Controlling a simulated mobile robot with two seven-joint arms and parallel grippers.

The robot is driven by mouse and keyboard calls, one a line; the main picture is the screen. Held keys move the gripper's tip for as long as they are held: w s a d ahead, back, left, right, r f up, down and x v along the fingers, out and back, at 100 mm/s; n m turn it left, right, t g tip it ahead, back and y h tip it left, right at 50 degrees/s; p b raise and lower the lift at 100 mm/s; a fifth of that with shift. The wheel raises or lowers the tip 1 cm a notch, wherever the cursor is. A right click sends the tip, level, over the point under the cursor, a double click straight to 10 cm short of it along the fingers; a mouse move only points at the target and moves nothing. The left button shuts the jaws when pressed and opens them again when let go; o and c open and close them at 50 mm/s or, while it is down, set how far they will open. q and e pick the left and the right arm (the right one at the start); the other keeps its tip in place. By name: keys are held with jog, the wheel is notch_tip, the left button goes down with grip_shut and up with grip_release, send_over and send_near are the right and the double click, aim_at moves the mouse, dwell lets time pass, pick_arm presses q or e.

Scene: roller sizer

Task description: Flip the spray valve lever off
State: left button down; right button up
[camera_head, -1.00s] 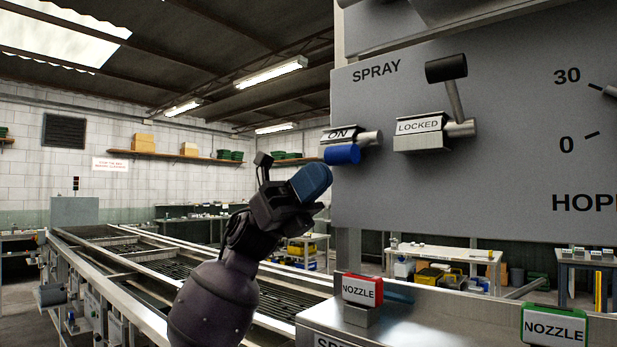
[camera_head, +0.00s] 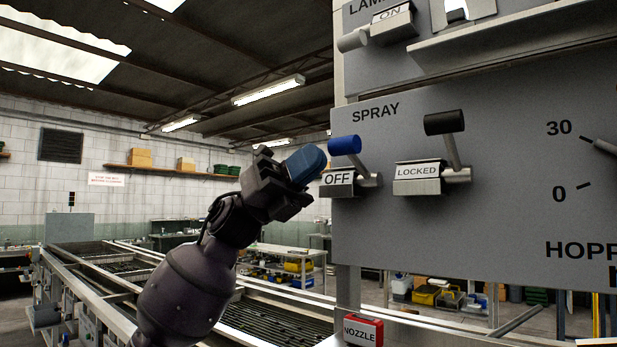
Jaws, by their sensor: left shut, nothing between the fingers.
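The spray valve lever (camera_head: 345,146) has a blue grip and sits on the grey panel under the word SPRAY. It points up, and its plate (camera_head: 339,178) reads OFF. My left gripper (camera_head: 308,163) is shut and empty, with its blue fingertips just left of the lever's grip. A small gap appears between them, though the depth is hard to tell. My right gripper is not in view.
A black-handled lever (camera_head: 445,123) marked LOCKED stands close to the right on the same panel. A lamp switch (camera_head: 388,25) and a ledge (camera_head: 500,38) are above. A red NOZZLE tag (camera_head: 362,330) is below. A roller conveyor (camera_head: 110,268) runs at the left.

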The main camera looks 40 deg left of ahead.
pick_arm(q)
jog(key=shift+w+r, duration=0.25)
jog(key=shift+r, duration=0.6)
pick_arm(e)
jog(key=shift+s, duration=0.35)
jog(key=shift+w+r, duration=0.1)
pick_arm(q)
jog(key=shift+r, duration=0.1)
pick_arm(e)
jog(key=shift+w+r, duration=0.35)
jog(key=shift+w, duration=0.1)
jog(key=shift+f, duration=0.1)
